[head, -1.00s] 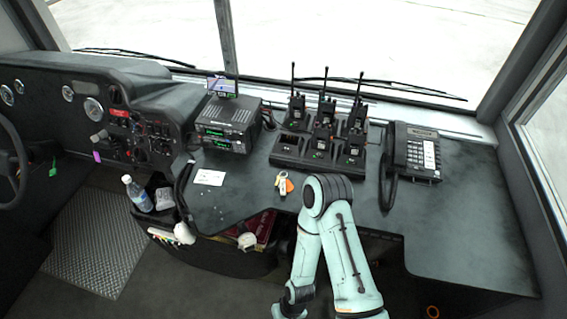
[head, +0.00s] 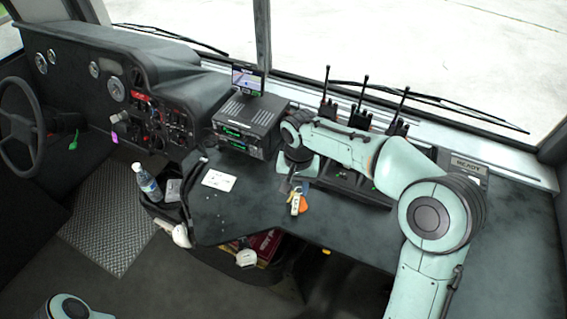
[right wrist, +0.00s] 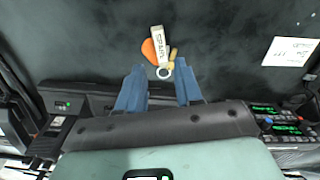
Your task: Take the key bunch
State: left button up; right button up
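The key bunch (head: 297,203) lies on the dark counter in the head view, with an orange fob, a pale labelled tag and a ring. In the right wrist view the bunch (right wrist: 157,48) lies just beyond the fingertips, its ring nearest, roughly centred between them. My right gripper (head: 291,185) points down at the counter just behind the keys in the head view. In the right wrist view its two blue fingers (right wrist: 160,72) are spread and empty. My left gripper is not in view.
A white card (head: 219,180) lies left of the keys. A radio unit (head: 248,123) with a small screen stands behind it. A charger rack with handheld radios (head: 350,182) is right of the keys, partly hidden by my arm. A water bottle (head: 147,183) stands at the left.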

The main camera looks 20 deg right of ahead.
jog(key=shift+s+f+b, duration=0.15)
jog(key=shift+f+b, duration=0.5)
jog(key=b, duration=0.3)
send_over(295, 207)
notch_tip(295, 207, down, 4)
jog(key=shift+s+f, duration=0.1)
jog(key=shift+f+b, duration=1.15)
jog(key=shift+f, duration=0.5)
grip_shut()
jog(key=shift+r+p, duration=1.4)
jog(key=shift+r, duration=0.2)
